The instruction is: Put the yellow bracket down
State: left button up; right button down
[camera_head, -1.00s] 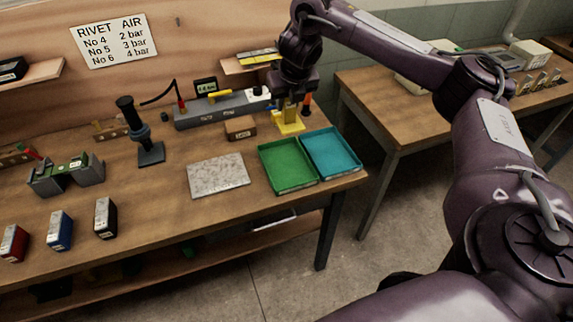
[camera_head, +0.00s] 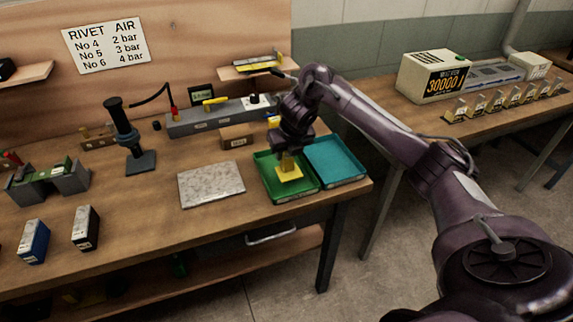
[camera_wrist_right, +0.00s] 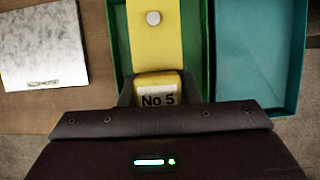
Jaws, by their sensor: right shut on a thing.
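The yellow bracket (camera_head: 289,173) is in my right gripper (camera_head: 290,154), over the green tray (camera_head: 306,194) in the head view. In the right wrist view the bracket's flat yellow plate (camera_wrist_right: 155,45) with a round grey spot lies over the green tray (camera_wrist_right: 120,50), and its upright part reads "No 5". My right gripper (camera_wrist_right: 155,92) is shut on that upright part. I cannot tell whether the plate touches the tray floor. My left gripper is not in view.
A teal tray (camera_head: 336,160) stands right beside the green one. A speckled grey plate (camera_head: 211,184) lies to the left. A brown box (camera_head: 236,137) and a grey gauge bar (camera_head: 220,115) stand behind. A second bench (camera_head: 420,120) is at right.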

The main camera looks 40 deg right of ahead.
aim_at(287, 161)
jog(key=shift+f, duration=1.55)
jog(key=c, duration=1.1)
grip_release()
jog(key=shift+f, duration=0.1)
jog(key=shift+s+r, duration=0.15)
jog(key=shift+r, duration=0.3)
jog(key=p+v, duration=0.5)
jog(key=v, duration=0.6)
jog(key=shift+s+r+p, duration=0.1)
jog(key=shift+r+p, duration=0.05)
jog(key=shift+p, duration=0.15)
